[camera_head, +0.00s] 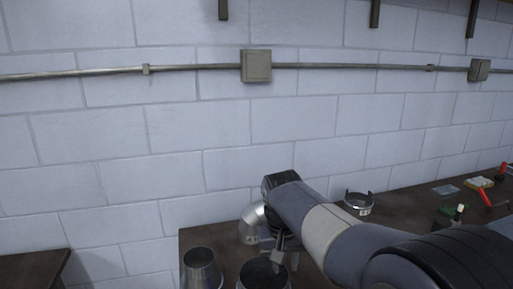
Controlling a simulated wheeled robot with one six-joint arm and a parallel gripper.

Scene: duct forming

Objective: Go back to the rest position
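My arm reaches in from the lower right over a dark workbench (203,236). My gripper (284,254) hangs down at the arm's far end. It is small and partly hidden by my own arm links, so I cannot tell whether its fingers are open or shut. A shiny metal elbow piece (251,224) stands just left of it. A dark-topped round piece (263,274) is just below and left of the gripper; I cannot tell if they touch. A tapered metal duct piece (202,270) stands upright farther left.
A metal ring with upright tabs (359,201) is on the bench behind my arm. Red-handled tools (483,197) and small items lie at the right. A white block wall (180,130) with a conduit (200,68) stands behind. Another dark table (32,268) is at lower left.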

